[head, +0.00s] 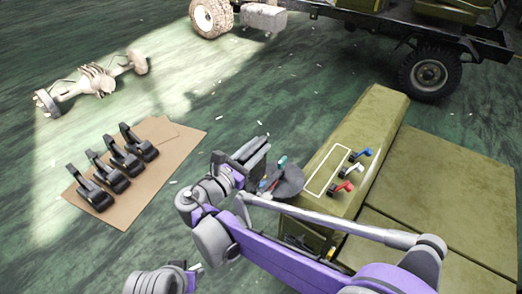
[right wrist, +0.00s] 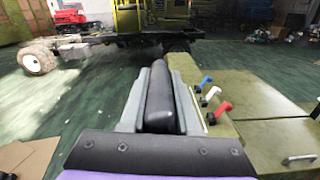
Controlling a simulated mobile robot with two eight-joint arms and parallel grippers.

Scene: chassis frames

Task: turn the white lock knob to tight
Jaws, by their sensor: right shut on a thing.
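The white lock knob (head: 357,169) is a small white lever on the olive-green box, between a blue lever (head: 362,153) and a red lever (head: 343,187). In the right wrist view the white knob (right wrist: 212,94) is right of the fingers, apart from them. My right gripper (head: 256,158) is left of the levers, beside the box. It is shut on a black rounded part (right wrist: 160,95) that stands between its grey fingers. A dark disc (head: 288,181) shows beside this gripper; I cannot tell whether it belongs to the held part.
Several black pedal-like parts (head: 120,156) lie on a cardboard sheet (head: 143,204) at left. An axle (head: 92,83) lies behind them. A vehicle chassis with a wheel (head: 429,72) stands at the back right.

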